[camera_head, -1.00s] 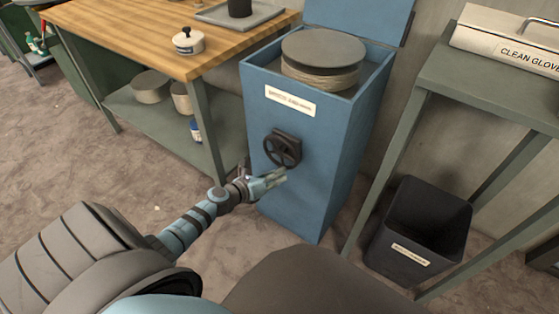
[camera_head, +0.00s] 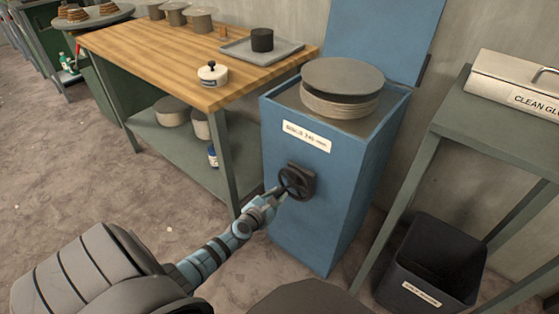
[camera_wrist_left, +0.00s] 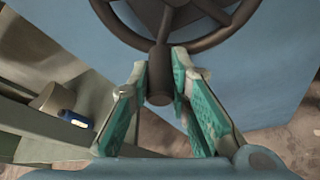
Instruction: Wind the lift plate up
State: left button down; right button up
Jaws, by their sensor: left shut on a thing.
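The blue cabinet (camera_head: 320,200) stands in the middle of the head view with its lid raised. A round grey disc (camera_head: 343,74) tops a pale stack of thin round layers (camera_head: 340,103) in its open top. Whether the lift plate is this disc or lies hidden under the stack, I cannot tell. A dark handwheel (camera_head: 297,182) is on the cabinet's front; its rim and spokes fill the top of the left wrist view (camera_wrist_left: 165,18). My left gripper (camera_head: 281,194) is shut on the wheel's handle (camera_wrist_left: 159,88), which sits between its teal-padded fingers. My right gripper is out of view.
A wooden-topped workbench (camera_head: 190,58) with a lidded pot (camera_head: 212,74) and a tray (camera_head: 262,51) stands left of the cabinet. A green-grey table (camera_head: 490,125) and a black bin (camera_head: 430,265) stand on the right. Floor is clear at left.

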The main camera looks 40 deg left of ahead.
pick_arm(q)
jog(key=shift+a+r+m+y, duration=0.35)
jog(key=shift+a+m+y, duration=0.05)
jog(key=shift+m, duration=0.2)
jog(key=r+m+y, duration=0.1)
jog(key=m, duration=0.1)
jog(key=a+r+m+t+y, duration=0.1)
jog(key=r+m, duration=0.1)
jog(key=shift+a+m+t, duration=0.1)
jog(key=shift+m+t, duration=0.2)
jog(key=c, duration=1.5)
grip_release()
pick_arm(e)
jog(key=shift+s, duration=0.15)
pick_arm(q)
jog(key=shift+s, duration=0.1)
